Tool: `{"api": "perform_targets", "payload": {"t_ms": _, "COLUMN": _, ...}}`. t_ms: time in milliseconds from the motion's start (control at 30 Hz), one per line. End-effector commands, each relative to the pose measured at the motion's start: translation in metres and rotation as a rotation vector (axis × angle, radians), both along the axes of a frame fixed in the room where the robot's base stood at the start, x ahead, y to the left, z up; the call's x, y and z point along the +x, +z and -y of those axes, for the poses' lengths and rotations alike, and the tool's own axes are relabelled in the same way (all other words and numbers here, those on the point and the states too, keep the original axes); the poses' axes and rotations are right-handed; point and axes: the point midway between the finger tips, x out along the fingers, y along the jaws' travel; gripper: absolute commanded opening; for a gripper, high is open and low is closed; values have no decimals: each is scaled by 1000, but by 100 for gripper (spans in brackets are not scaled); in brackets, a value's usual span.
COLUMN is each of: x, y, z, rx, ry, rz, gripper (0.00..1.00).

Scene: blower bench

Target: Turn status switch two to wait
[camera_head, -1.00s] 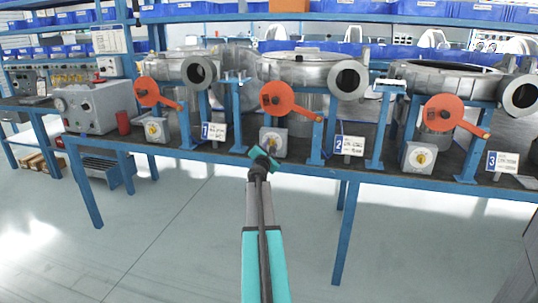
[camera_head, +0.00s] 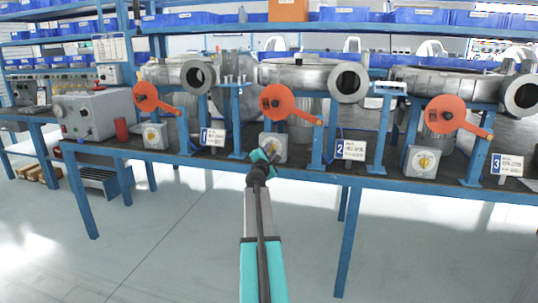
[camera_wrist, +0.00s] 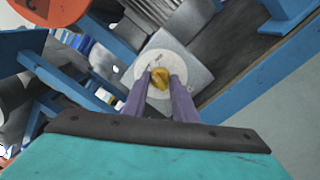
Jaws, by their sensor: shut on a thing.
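Status switch two is the grey box (camera_head: 279,151) at the bench's front edge, in the middle of the head view, left of the "2" sign (camera_head: 350,150). The tip of my gripper (camera_head: 263,156) overlaps it there and hides its dial. In the wrist view, the switch's grey box (camera_wrist: 198,74) carries a pale round dial (camera_wrist: 171,58) with a yellow knob (camera_wrist: 160,75). My gripper's two purple fingers (camera_wrist: 160,83) are shut on the knob, one on each side. The dial's markings are too small to read, so I cannot tell the knob's setting.
Similar switches stand at left (camera_head: 154,136) and right (camera_head: 422,162). An orange disc with a handle (camera_head: 278,102) sits above switch two, beside a blue post (camera_head: 317,148). The floor in front of the bench is open.

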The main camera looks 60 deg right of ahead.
Motion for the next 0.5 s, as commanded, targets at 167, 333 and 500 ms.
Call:
{"api": "perform_targets", "payload": {"t_ms": 167, "x": -6, "y": 0, "z": 5, "rx": 1, "ry": -15, "rz": -1, "gripper": 3}}
{"api": "perform_targets", "payload": {"t_ms": 333, "x": -5, "y": 0, "z": 4, "rx": 0, "ry": -12, "rz": -2, "gripper": 44}}
{"api": "perform_targets", "payload": {"t_ms": 500, "x": -3, "y": 0, "z": 2, "rx": 0, "ry": -7, "rz": -2, "gripper": 44}}
